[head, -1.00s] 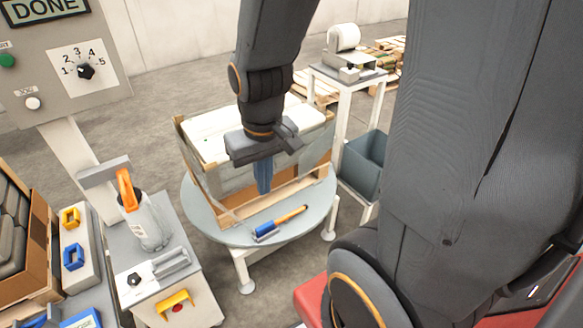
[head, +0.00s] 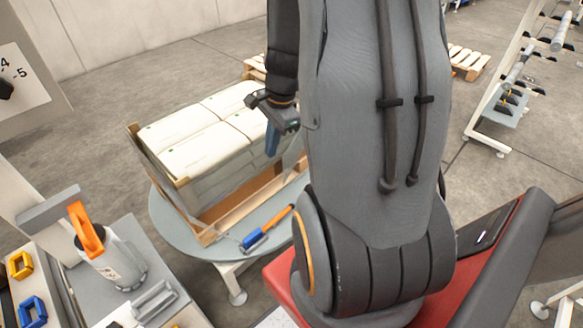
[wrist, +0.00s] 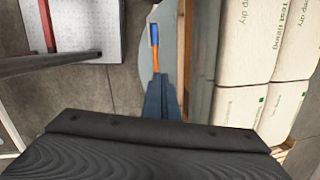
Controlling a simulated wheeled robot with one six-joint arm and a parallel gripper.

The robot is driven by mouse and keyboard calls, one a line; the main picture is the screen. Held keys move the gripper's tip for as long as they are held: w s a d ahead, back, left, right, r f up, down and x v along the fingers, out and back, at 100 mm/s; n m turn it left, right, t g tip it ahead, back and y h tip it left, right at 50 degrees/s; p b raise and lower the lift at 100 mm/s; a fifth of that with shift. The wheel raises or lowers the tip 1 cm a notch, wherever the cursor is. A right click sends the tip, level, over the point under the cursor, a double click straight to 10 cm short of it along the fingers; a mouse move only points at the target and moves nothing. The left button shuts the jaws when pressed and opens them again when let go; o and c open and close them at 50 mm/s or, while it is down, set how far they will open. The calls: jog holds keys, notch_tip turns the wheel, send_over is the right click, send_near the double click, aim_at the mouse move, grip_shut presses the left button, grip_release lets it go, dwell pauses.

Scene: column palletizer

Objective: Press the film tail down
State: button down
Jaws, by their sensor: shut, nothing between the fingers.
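My gripper (head: 272,140) is shut and empty, pointing down beside the right part of the wrapped load. In the wrist view its blue fingers (wrist: 161,100) are together. The load of white bags (head: 205,135) stands on a wooden pallet on the round grey turntable (head: 170,222), with brown corner boards and clear film around its sides. Bags also show at the right of the wrist view (wrist: 250,50).
A blue and orange hand tool (head: 267,230) lies on the turntable's front edge. A small grey table at left holds a grey canister with an orange handle (head: 86,230). A rack (head: 510,90) and wooden pallets (head: 464,62) stand behind.

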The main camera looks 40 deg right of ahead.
jog(key=s+d+f+m+b, duration=0.1)
jog(key=d+f+m, duration=0.3)
jog(key=d+m, duration=0.25)
jog(key=s+d+f+m, duration=0.1)
jog(key=d+f+m, duration=0.35)
jog(key=d, duration=0.25)
jog(key=t, duration=0.1)
send_over(292, 166)
jog(key=s+a, duration=0.3)
jog(key=s, duration=0.1)
jog(key=shift+m, duration=0.4)
jog(key=shift+s+d+f+x, duration=0.1)
jog(key=shift+s+x, duration=0.2)
jog(key=shift+x, duration=1.15)
jog(key=shift+s+d+f+x, duration=0.1)
jog(key=shift+s+x, duration=0.25)
jog(key=shift+x, duration=1.05)
jog(key=shift+s+d+f+x, duration=0.1)
jog(key=shift+s+x, duration=0.2)
jog(key=shift+x, duration=1.15)
jog(key=shift+a, duration=0.1)
